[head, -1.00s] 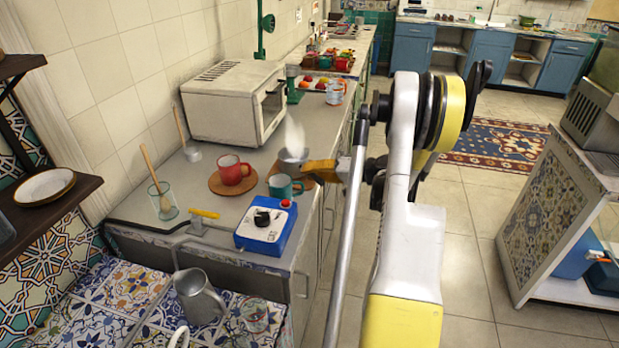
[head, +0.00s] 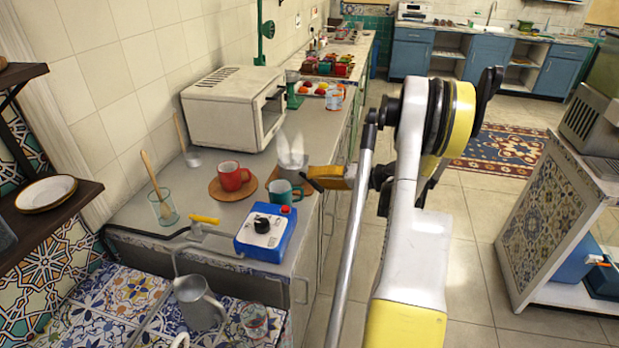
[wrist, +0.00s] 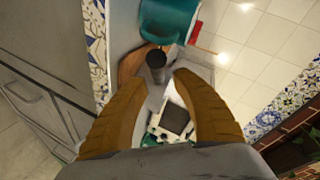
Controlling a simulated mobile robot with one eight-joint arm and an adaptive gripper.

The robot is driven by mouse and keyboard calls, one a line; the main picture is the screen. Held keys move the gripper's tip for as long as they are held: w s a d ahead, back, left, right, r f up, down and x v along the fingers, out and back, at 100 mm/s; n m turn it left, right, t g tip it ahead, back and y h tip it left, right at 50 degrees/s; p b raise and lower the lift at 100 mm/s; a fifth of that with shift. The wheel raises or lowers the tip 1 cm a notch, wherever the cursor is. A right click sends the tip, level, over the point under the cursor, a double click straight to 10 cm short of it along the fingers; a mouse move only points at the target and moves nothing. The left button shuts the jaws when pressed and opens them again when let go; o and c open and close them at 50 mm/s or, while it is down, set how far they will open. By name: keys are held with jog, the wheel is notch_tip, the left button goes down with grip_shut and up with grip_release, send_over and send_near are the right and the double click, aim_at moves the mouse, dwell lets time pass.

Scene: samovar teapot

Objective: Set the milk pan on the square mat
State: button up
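The small grey metal pan (head: 292,166), which I take for the milk pan, stands on the counter with pale steam above it. A brown wooden mat (head: 273,174) shows beside it, partly hidden by the pan and a teal mug. I cannot tell whether the pan rests on it. My gripper (head: 318,178) is at the counter edge, right of the pan. In the wrist view my gripper (wrist: 158,80) is open, with its two brown fingers apart. A dark round end (wrist: 156,60), perhaps the pan's handle, lies just ahead between the fingertips, not visibly gripped.
The teal mug (head: 285,192) stands close to the pan and also shows in the wrist view (wrist: 168,20). A red mug (head: 233,176) sits on a round board. A blue appliance (head: 266,232) is in front, a white oven (head: 235,108) behind.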

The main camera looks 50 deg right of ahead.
jog(key=p+v, duration=0.2)
jog(key=v, duration=0.7)
jog(key=w+a+r+n+g, duration=0.1)
jog(key=w+a+r+g, duration=0.15)
jog(key=a, duration=0.55)
jog(key=w+a+r+n+g, duration=0.1)
jog(key=w+a+r, duration=0.2)
jog(key=a, duration=0.6)
jog(key=w+a+r+n+g, duration=0.1)
jog(key=w+a+r+g, duration=0.15)
jog(key=a, duration=0.55)
jog(key=s+a+r+n+h, duration=0.1)
jog(key=s+a+n+h, duration=0.1)
jog(key=s+a, duration=0.5)
jog(key=s+a+r+n+h, duration=0.1)
jog(key=s+a+n, duration=0.3)
jog(key=a, duration=0.9)
jog(key=s+h, duration=0.1)
jog(key=s, duration=0.1)
jog(key=shift+s+a+r, duration=0.2)
jog(key=shift+s+r, duration=0.15)
jog(key=shift+s, duration=0.05)
